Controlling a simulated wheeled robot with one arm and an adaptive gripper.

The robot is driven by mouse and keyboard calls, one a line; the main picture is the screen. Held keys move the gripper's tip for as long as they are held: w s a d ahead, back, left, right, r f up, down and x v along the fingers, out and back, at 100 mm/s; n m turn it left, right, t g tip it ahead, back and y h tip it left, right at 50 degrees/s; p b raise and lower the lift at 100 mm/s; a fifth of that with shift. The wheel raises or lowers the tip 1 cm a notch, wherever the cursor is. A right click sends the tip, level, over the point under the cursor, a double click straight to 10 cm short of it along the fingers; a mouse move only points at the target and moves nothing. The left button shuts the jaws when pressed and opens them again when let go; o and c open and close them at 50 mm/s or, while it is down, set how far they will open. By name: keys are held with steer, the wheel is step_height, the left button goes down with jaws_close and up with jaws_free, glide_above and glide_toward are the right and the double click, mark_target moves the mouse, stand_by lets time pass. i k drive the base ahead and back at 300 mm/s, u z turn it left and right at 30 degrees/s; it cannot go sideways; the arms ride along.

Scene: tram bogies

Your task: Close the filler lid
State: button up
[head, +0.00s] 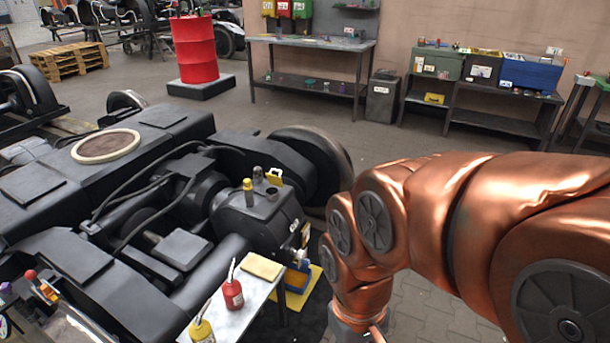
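The black gearbox housing (236,222) sits at the near right end of the bogie. On its top is a short dark filler neck (272,195). A small yellow flap (274,177), which looks like the filler lid, stands raised behind the neck, so the lid appears open. A yellow-topped cylinder (248,192) and a small grey cylinder (257,173) stand beside it. My copper-coloured arm reaches in from the right and bends down to the right of the gearbox.
A small bench (225,318) in front holds a red oil can (232,292), a yellow can (201,331) and a tan cloth (262,268). A blue box on a yellow mat (300,297) lies below the gearbox. A wheel (318,160) stands behind it.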

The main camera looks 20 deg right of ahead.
mark_target(276, 180)
steer(key=z, duration=1.6)
steer(key=i, duration=3.7)
steer(key=u, duration=3.45)
